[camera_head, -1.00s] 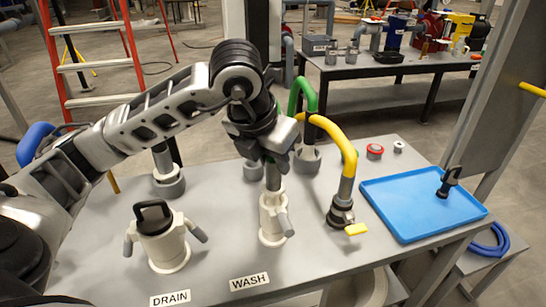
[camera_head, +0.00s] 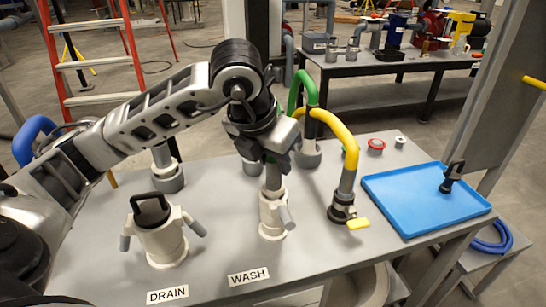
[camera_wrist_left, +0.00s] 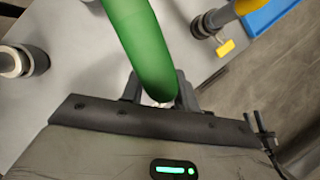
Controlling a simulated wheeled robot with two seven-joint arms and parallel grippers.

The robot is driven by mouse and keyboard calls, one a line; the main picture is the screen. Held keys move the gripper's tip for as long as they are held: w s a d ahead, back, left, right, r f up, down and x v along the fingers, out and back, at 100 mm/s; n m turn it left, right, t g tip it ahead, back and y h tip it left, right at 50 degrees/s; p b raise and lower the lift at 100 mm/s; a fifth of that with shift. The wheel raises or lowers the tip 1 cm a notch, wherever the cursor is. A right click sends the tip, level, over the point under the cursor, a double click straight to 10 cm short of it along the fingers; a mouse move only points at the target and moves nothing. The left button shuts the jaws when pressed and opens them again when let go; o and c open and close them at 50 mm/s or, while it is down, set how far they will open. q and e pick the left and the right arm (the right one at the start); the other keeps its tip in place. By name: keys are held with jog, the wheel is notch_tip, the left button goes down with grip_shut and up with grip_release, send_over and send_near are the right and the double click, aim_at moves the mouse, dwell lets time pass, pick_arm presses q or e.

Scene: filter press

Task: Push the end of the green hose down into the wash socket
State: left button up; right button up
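The green hose (camera_head: 309,92) arches up behind my left gripper from a grey base at the back of the bench. My left gripper (camera_head: 277,160) is over the wash socket (camera_head: 272,215), a cream upright fitting with side levers behind the WASH label (camera_head: 249,276). In the left wrist view the green hose (camera_wrist_left: 142,45) runs down between the fingers, which are shut on it. A grey end piece (camera_head: 273,178) shows below the fingers and meets the socket's top, upright and in line. How deep it sits cannot be told. My right gripper is not in view.
The drain socket (camera_head: 163,245), with a black-handled cap, stands left of the wash socket. A yellow hose (camera_head: 347,150) in a dark coupling with a yellow tag stands to the right. A blue tray (camera_head: 425,205) holds a black-handled piece. A red-topped cap (camera_head: 376,144) lies behind.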

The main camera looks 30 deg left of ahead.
pick_arm(q)
jog(key=o, duration=0.3)
jog(key=p+v, duration=0.3)
jog(key=v, duration=1.3)
jog(key=shift+p, duration=0.3)
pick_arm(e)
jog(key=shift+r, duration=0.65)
pick_arm(q)
jog(key=shift+f, duration=0.1)
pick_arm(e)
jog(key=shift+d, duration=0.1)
